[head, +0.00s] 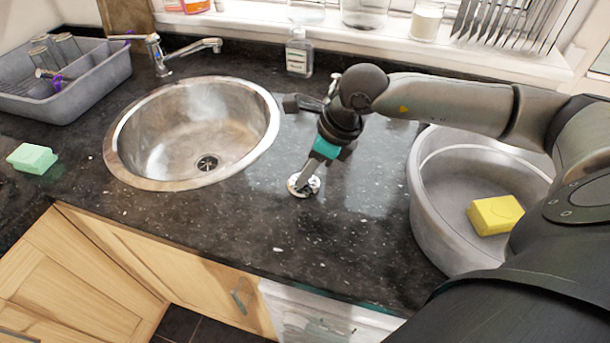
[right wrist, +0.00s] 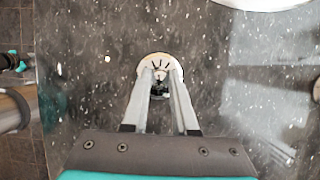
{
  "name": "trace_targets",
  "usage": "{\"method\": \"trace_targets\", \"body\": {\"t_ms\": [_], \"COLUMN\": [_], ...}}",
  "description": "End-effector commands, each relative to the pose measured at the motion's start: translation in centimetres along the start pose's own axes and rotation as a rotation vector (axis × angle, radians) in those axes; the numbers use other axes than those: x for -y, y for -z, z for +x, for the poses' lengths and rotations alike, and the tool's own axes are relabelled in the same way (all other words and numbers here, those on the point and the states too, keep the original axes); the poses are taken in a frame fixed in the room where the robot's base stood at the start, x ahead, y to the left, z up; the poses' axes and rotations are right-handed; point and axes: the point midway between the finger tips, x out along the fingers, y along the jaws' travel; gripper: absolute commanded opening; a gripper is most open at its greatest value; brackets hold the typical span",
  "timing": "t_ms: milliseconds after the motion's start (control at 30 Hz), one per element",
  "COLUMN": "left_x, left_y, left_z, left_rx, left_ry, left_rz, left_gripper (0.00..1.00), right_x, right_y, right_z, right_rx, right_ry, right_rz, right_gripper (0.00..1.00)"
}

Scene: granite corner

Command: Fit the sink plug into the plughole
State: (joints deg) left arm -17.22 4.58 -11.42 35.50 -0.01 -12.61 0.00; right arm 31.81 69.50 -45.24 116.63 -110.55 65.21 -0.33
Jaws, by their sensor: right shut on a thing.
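The sink plug (head: 304,187) is a small round metal disc on the dark granite worktop, to the right of the sink. My right gripper (head: 305,180) points down at it, its fingers shut on the plug's middle. In the right wrist view the plug (right wrist: 160,65) shows between and beyond the fingertips (right wrist: 160,80). Whether the plug touches the worktop or is just above it I cannot tell. The plughole (head: 207,163) is a dark round drain in the bottom of the round steel sink (head: 113,160), uncovered. My left gripper is not in view.
A grey basin (head: 432,215) with a yellow sponge (head: 495,214) stands at the right. A tap (head: 190,48) and a soap bottle (head: 299,53) stand behind. A green sponge (head: 32,158) and a grey dish rack (head: 75,95) are at the left. The worktop between sink and basin is mostly clear.

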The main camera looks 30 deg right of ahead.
Motion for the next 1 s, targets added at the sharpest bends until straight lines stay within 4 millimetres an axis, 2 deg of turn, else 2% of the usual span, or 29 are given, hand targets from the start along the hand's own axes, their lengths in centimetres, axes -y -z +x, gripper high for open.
{"method": "trace_targets", "body": {"t_ms": [167,333,467,700,833,1000], "left_x": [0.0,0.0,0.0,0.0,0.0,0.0], "left_y": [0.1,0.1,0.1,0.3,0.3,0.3], "left_z": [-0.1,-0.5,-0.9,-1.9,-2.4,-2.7], "left_rx": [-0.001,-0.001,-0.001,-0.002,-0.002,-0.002], "left_ry": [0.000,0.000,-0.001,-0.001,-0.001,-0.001], "left_rz": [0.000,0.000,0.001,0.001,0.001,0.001], "left_gripper": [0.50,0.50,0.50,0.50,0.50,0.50], "right_x": [0.1,0.1,0.1,0.1,0.1,0.0], "right_y": [-0.4,-1.4,-2.8,-5.5,-6.6,-7.4], "right_z": [-0.9,-3.2,-6.3,-12.9,-15.6,-17.7], "right_rx": [0.002,0.004,0.006,0.008,0.006,0.003], "right_ry": [0.003,0.004,0.005,0.004,0.003,0.001], "right_rz": [0.000,-0.002,-0.003,-0.002,-0.002,0.000], "right_gripper": [0.00,0.00,0.00,0.00,0.00,0.00]}}
